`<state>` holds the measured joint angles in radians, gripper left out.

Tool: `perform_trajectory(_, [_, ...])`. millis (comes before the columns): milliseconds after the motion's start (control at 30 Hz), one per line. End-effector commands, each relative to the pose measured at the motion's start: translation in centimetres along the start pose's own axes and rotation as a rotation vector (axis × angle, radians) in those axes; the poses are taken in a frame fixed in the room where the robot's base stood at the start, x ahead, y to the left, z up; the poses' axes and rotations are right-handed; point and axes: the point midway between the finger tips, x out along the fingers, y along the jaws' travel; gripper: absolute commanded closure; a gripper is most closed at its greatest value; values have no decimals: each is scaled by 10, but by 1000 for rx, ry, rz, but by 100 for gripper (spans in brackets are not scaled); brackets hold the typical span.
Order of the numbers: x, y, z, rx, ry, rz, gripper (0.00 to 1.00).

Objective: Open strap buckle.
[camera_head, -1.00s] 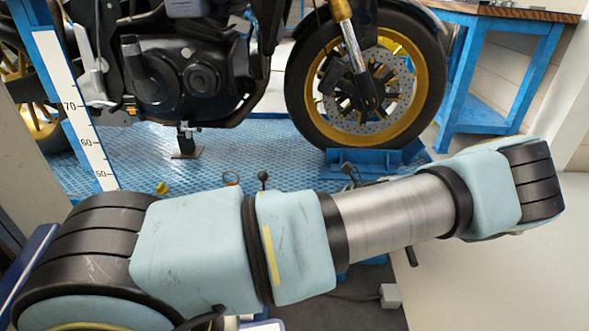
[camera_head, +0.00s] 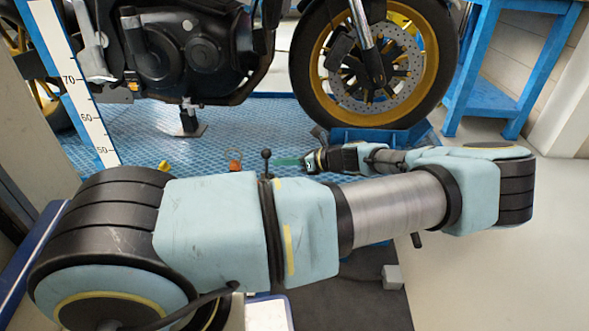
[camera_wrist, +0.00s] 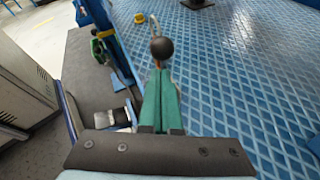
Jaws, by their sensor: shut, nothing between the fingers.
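My gripper (camera_head: 284,161) shows in the head view beyond my forearm, pointing left, low by the blue platform. In the wrist view its green fingers (camera_wrist: 160,95) are together and empty. A lever with a black ball knob (camera_wrist: 161,48) stands just beyond the fingertips in that view. The knob also shows in the head view (camera_head: 266,154), just left of the fingertips. I cannot tell whether they touch. I cannot make out a strap buckle clearly. A small green and yellow item (camera_wrist: 103,38) sits at the blue frame left of the fingers; I cannot tell what it is.
The motorcycle's front wheel (camera_head: 372,65) stands on the blue diamond-patterned platform (camera_head: 240,125). A small yellow piece (camera_head: 164,166) and an orange ring (camera_head: 235,160) are near its front edge. A grey cabinet (camera_wrist: 25,80) is at left in the wrist view. Pale floor (camera_head: 480,270) is clear at right.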

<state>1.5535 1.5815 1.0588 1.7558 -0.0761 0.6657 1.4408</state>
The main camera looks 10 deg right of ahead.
Motion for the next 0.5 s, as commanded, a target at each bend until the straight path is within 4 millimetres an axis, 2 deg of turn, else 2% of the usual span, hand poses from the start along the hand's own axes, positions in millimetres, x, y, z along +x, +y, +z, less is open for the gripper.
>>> perform_trajectory(500, [6,0,7,0,2,-2,100])
